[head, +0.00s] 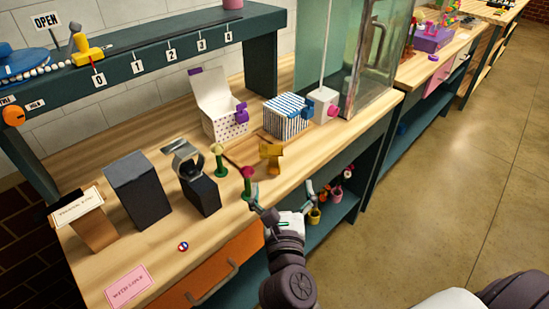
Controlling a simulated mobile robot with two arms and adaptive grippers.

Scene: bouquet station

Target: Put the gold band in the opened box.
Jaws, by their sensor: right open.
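A small gold object (270,153), which looks like the gold band, stands near the front edge of the wooden counter. Its exact shape is too small to tell. The opened box (226,125) is white with dark dots, its lid raised at the back and purple pieces on its corners. It stands behind and left of the gold object. My right gripper (283,194) is open and empty at the counter's front edge, below the gold object in the picture and apart from it. My left gripper is out of view.
A striped box (286,116) and a white block with a pink knob (322,105) stand behind. Two small flower-like pieces (247,180) (219,160), a dark stand with a grey band (200,192) and a black block (139,189) stand left. A glass cabinet (372,60) rises at right.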

